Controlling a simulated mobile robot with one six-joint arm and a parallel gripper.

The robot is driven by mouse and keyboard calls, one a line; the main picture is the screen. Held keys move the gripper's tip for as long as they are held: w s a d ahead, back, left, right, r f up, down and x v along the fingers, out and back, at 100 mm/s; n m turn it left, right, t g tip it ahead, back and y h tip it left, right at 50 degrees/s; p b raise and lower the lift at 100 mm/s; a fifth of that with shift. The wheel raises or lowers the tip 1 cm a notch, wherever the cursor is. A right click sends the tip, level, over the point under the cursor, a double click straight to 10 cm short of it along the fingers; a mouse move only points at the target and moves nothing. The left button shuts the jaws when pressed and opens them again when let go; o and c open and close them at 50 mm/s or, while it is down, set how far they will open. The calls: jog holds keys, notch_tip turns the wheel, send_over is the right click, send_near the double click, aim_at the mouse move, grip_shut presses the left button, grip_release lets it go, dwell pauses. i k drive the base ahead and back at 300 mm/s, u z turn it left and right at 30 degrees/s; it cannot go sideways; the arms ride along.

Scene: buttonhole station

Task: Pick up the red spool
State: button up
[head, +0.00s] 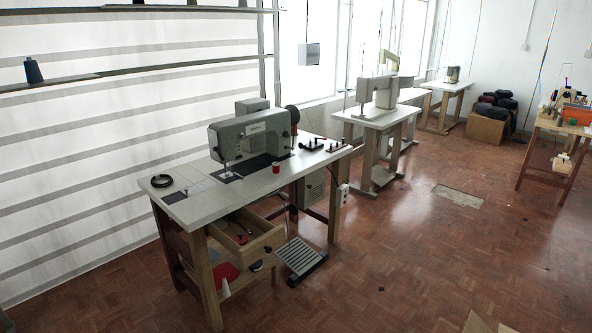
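A small red spool (276,167) stands upright on the white sewing table (205,205) in the head view. It is just in front of the grey buttonhole machine (250,136), towards its right end. The spool looks free on all sides that I can see. My gripper is not in view.
A black ring (170,181) lies at the table's left end, and dark fittings (318,144) sit at its right end. An open wooden drawer (245,240) juts out below, near a foot pedal (300,258). Floor (400,240) to the right is mostly clear.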

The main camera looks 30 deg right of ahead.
aim_at(276, 165)
jog(key=z, duration=0.05)
jog(key=k, duration=0.2)
jog(key=u, duration=0.2)
jog(key=i, duration=1.35)
